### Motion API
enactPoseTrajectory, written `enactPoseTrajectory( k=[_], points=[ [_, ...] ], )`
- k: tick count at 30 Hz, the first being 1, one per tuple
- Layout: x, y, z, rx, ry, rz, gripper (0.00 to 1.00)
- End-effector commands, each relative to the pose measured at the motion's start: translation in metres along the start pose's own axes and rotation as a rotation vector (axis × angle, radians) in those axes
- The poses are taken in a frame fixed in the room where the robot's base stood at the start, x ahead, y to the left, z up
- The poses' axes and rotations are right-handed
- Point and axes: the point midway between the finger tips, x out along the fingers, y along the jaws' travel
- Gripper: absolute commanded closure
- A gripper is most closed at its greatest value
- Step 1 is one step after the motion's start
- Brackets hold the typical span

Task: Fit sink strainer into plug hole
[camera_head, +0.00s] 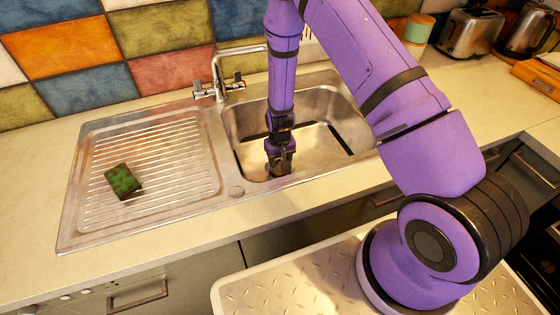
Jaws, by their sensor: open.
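My gripper (279,167) points down into the left front part of the steel sink basin (318,107). Its fingers are small and dark here, low in the basin near the front wall. The sink strainer cannot be made out, and the plug hole does not show clearly. Both may be hidden by my gripper and arm. I cannot tell whether anything lies between the fingers.
A green and dark sponge (123,181) lies on the ribbed drainboard (170,150) left of the basin. A mixer tap (222,85) stands behind it. A toaster (470,31) and a kettle (525,30) stand at the back right. The front counter strip is clear.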

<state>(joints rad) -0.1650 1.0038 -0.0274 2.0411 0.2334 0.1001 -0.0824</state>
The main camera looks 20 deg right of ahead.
Motion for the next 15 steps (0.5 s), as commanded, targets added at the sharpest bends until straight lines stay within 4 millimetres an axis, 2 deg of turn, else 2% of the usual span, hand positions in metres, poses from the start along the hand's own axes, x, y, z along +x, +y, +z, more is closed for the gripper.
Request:
enactPoseTrajectory(
  k=[9,15],
  points=[
    [-0.055,0.0,-0.001,-0.001,0.004,0.0,0.47],
    [-0.083,0.0,-0.001,0.0,0.003,0.0,0.47]
  ],
)
